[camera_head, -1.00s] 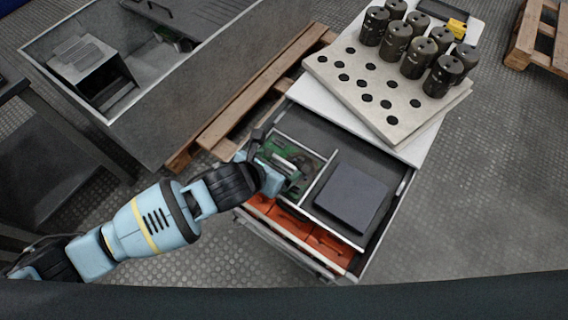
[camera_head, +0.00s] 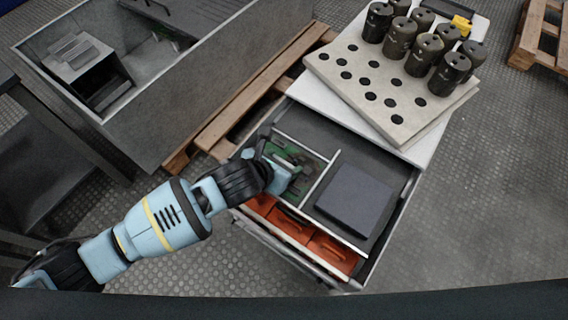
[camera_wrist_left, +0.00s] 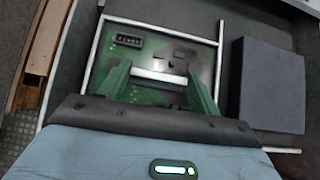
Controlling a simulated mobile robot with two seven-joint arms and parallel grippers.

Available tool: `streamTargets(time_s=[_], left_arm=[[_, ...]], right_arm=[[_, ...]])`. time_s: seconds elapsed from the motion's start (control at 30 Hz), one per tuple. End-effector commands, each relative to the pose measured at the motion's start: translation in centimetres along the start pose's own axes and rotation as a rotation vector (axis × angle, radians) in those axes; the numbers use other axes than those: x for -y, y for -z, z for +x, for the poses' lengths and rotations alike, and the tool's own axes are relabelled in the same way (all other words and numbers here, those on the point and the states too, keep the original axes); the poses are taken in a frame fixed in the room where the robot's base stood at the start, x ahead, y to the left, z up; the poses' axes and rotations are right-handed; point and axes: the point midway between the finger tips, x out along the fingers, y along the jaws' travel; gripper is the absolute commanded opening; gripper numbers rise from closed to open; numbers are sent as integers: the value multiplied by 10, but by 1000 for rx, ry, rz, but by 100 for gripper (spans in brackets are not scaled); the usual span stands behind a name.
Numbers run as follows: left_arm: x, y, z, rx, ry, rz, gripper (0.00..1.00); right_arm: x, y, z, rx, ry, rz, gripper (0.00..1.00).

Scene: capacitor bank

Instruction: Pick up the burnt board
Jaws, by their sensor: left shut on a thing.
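The burnt board (camera_head: 296,160) is a green circuit board with a dark scorched patch. It sits in the left compartment of an open drawer (camera_head: 384,235), and in the left wrist view the board (camera_wrist_left: 150,45) lies across the upper middle. My left gripper (camera_head: 283,172) reaches down over it. In the left wrist view the left gripper's fingers (camera_wrist_left: 160,80) are either side of a pale bar on the board, shut on the board. Whether the board is lifted clear of the drawer floor cannot be told. My right gripper is not in view.
A dark grey block (camera_head: 354,199) lies in the compartment beside the board. Orange bins (camera_head: 305,239) line the drawer front. A holed pale slab (camera_head: 370,95) with several dark cylinders stands behind. A grey open crate (camera_head: 200,85) on a pallet is at left.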

Motion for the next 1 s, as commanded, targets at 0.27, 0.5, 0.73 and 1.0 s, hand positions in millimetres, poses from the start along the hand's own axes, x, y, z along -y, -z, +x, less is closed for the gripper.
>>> streamTargets(time_s=[0.27,0.5,0.73,1.0], left_arm=[[0,-6,-5,2,0,1,37],[-1,-31,-30,5,-2,4,37],[0,-62,-60,5,-1,3,37],[-1,-72,-71,0,-1,-1,37]], right_arm=[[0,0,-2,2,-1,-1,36],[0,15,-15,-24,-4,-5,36],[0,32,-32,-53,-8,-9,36],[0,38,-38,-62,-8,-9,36]])
